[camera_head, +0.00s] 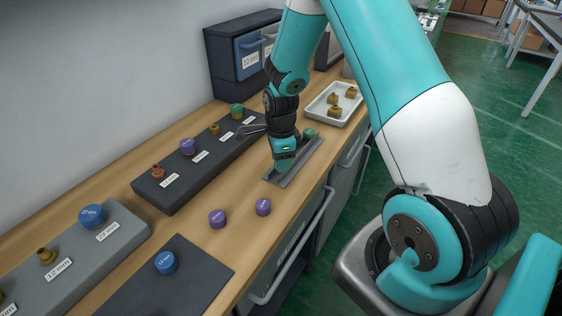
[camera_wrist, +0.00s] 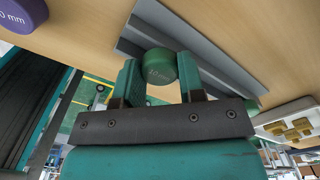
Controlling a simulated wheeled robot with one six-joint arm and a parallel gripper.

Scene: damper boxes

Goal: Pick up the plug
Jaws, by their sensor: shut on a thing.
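My gripper (camera_wrist: 160,78) is shut on a green round plug (camera_wrist: 160,64). The plug sits between the two green fingers, its marked end face toward the wrist camera; the marking is too small to read surely. The grey channel-like holder (camera_wrist: 218,68) lies behind the plug. In the head view my gripper (camera_head: 282,166) is low over the same grey holder (camera_head: 290,174) on the bench, and the plug between its fingers cannot be made out. I cannot tell whether the plug touches the holder.
A green round piece (camera_head: 310,133) shows by the holder's far end. Two purple plugs (camera_head: 217,218) (camera_head: 263,207) stand on the bench nearby. A dark rack (camera_head: 190,180) with several plugs lies left. A white tray (camera_head: 318,112) with brass pieces is beyond. The bench's front edge is close.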

